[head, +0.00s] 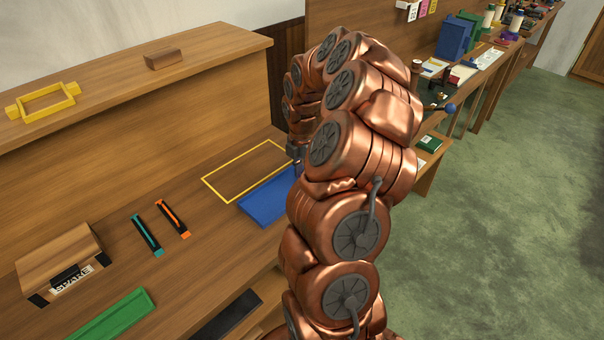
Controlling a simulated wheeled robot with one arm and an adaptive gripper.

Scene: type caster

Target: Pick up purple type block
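I cannot make out a purple type block in the head view; my copper arm covers a large part of the middle. My gripper (295,154) shows only as a small dark piece at the arm's left edge. It is above the bench near the back edge of a blue tray (262,207). Its fingers are mostly hidden, so I cannot tell whether they are open or shut or hold anything.
A yellow outline (222,192) marks the bench behind the blue tray. A teal tool (147,236), an orange tool (173,219), a wooden box (58,262) and a green tray (116,318) are at left. A yellow frame (46,115) and brown block (163,58) sit on the raised shelf.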

